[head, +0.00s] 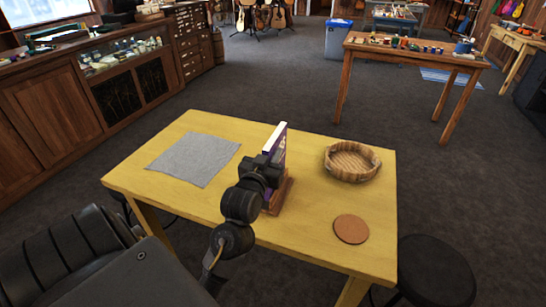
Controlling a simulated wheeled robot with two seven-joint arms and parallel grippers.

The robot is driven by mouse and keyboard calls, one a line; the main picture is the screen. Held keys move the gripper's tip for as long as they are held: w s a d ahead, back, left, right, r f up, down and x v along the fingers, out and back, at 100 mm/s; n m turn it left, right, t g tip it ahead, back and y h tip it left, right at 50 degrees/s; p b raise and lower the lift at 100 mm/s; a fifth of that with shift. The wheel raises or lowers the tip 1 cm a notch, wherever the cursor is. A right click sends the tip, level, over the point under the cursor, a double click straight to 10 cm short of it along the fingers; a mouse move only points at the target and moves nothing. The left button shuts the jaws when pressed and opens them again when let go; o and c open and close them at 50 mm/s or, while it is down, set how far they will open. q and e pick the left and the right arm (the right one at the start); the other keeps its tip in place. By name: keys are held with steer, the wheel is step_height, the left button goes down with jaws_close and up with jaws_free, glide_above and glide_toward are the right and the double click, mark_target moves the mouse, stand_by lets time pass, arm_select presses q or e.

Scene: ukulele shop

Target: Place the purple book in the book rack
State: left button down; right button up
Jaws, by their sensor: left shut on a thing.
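The purple book (281,150) stands upright on the yellow table, its white page edge facing up. My left gripper (270,168) is shut on the book from its near left side. The wooden book rack (281,195) is directly below and beside the book, mostly hidden by my gripper and wrist. The book's lower part is at the rack, but I cannot tell whether it rests in it. My right gripper is not in view.
A black stool (435,270) stands by the right corner. The table's front left is clear.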

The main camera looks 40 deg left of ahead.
arm_select(q)
steer(key=shift+f, duration=0.35)
steer(key=shift+f, duration=0.5)
steer(key=c, duration=1.3)
jaws_free()
steer(key=shift+s, duration=0.1)
steer(key=shift+c, duration=0.2)
